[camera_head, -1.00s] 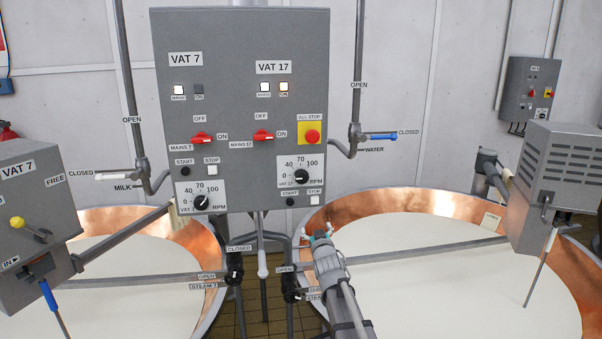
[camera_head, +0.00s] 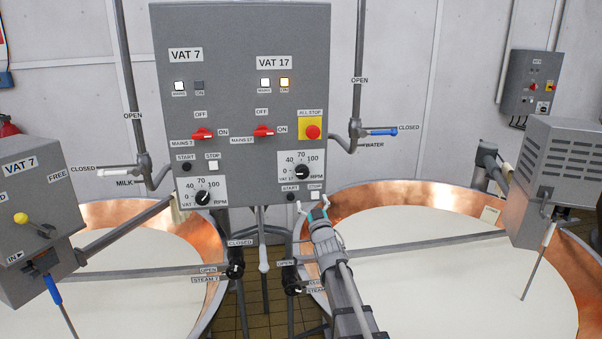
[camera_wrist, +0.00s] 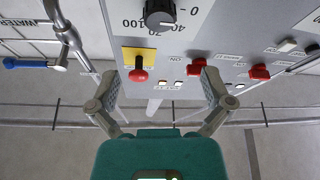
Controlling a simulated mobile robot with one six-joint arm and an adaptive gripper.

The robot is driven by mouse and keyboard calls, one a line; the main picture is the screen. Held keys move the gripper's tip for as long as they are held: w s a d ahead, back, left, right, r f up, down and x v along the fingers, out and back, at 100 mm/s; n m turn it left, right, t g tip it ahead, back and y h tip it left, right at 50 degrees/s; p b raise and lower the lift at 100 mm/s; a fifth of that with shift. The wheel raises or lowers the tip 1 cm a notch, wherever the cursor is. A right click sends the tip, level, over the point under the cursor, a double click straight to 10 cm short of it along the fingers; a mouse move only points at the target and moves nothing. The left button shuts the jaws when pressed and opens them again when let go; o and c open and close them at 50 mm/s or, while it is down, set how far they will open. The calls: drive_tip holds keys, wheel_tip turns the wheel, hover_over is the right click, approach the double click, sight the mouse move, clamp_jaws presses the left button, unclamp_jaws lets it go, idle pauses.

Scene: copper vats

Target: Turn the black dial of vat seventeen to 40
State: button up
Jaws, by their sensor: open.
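The black dial of vat 17 (camera_head: 302,172) sits on a white scale plate at the lower right of the grey panel (camera_head: 245,90). Its scale reads 0, 40, 70 and 100 RPM; I cannot tell where its pointer stands. My gripper (camera_head: 318,212) is open and empty, just below the panel's lower right corner, below and slightly right of the dial. In the upside-down wrist view the dial (camera_wrist: 160,12) is at the top edge, beyond and apart from the spread fingertips (camera_wrist: 160,76).
The red all-stop button (camera_head: 313,132) is above the dial. The start (camera_head: 290,197) and stop (camera_head: 315,195) buttons lie just below it, close to my gripper. The red mains 17 switch (camera_head: 263,131) is up left. Vat 7's dial (camera_head: 202,198) is further left. Copper vats stand below.

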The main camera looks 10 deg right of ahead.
sight(303, 174)
drive_tip(key=p+x, duration=0.5)
drive_tip(key=x, duration=0.8)
drive_tip(key=shift+w, duration=0.2)
drive_tip(key=shift+c, duration=0.3)
drive_tip(key=c, duration=1.1)
